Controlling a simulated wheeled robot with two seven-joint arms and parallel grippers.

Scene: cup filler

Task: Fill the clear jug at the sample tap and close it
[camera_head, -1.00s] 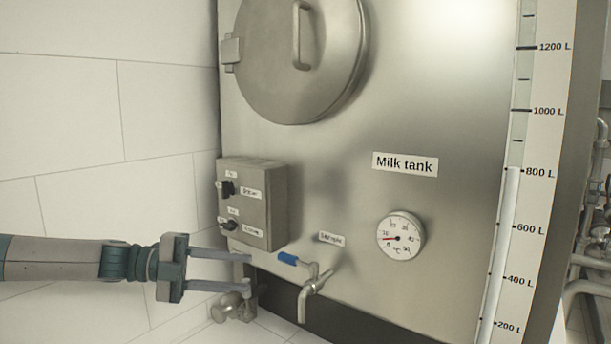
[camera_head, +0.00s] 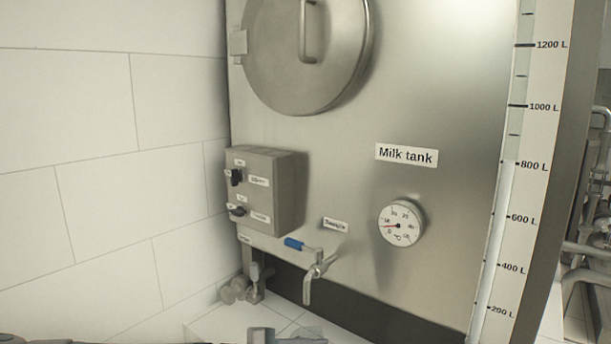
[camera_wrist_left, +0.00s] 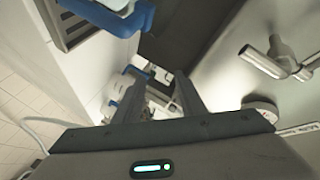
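The sample tap (camera_head: 308,285) sticks out low on the milk tank, with a blue lever (camera_head: 293,243) pointing left and a small label above it. It also shows in the left wrist view (camera_wrist_left: 270,64) at upper right. My left gripper (camera_head: 262,335) is cut off by the bottom edge of the head view, below the tap. In the left wrist view its fingers (camera_wrist_left: 160,85) stand apart, with no thing clearly held. Pale, partly clear things with blue parts (camera_wrist_left: 125,20) show near the fingers; I cannot tell whether one is the jug. My right gripper is not in view.
The steel milk tank (camera_head: 345,185) fills the middle, with a control box (camera_head: 268,190), a dial (camera_head: 401,223) and a level scale at right. A floor-level pipe outlet (camera_head: 240,288) is left of the tap. A tiled wall stands at left.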

